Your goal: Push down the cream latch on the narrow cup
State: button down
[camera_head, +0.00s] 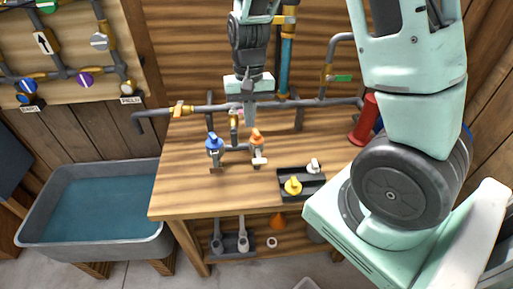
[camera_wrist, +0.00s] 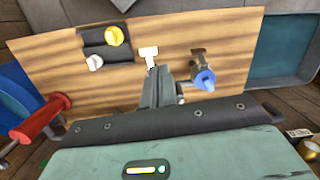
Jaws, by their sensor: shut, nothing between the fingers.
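My gripper (camera_head: 249,118) is shut and empty, pointing down over the pipes at the back of the wooden table. It shows in the wrist view (camera_wrist: 160,75) with its fingers together. A small cream T-shaped piece (camera_head: 260,161) sits low on the front of the orange-handled fitting (camera_head: 257,140). In the wrist view the cream piece (camera_wrist: 149,52) shows just past my fingertips, and the fingers hide the fitting behind it. I cannot make out a clear narrow cup. Whether my fingertips touch anything is unclear.
A blue-handled fitting (camera_head: 214,143) stands left of the orange one. A dark tray (camera_head: 291,175) holds a yellow knob (camera_head: 293,186) and a white knob (camera_head: 314,166). A horizontal pipe (camera_head: 325,102) crosses the back. A red object (camera_head: 364,122) stands at right; a water trough (camera_head: 90,160) at left.

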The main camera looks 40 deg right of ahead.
aim_at(259, 160)
jog(key=d, duration=0.1)
jog(key=d+m, duration=0.1)
jog(key=d, duration=0.1)
jog(key=shift+w+d+f, duration=0.3)
jog(key=shift+d, duration=0.05)
jog(key=shift+f, duration=0.1)
jog(key=f+p, duration=0.1)
jog(key=f, duration=0.3)
jog(key=s+f+p, duration=0.1)
jog(key=f, duration=0.4)
jog(key=a+f+p, duration=0.1)
jog(key=f+p, duration=0.1)
jog(key=f, duration=0.2)
jog(key=shift+s+f, duration=0.2)
jog(key=shift+f, duration=0.15)
jog(key=shift+f, duration=0.1)
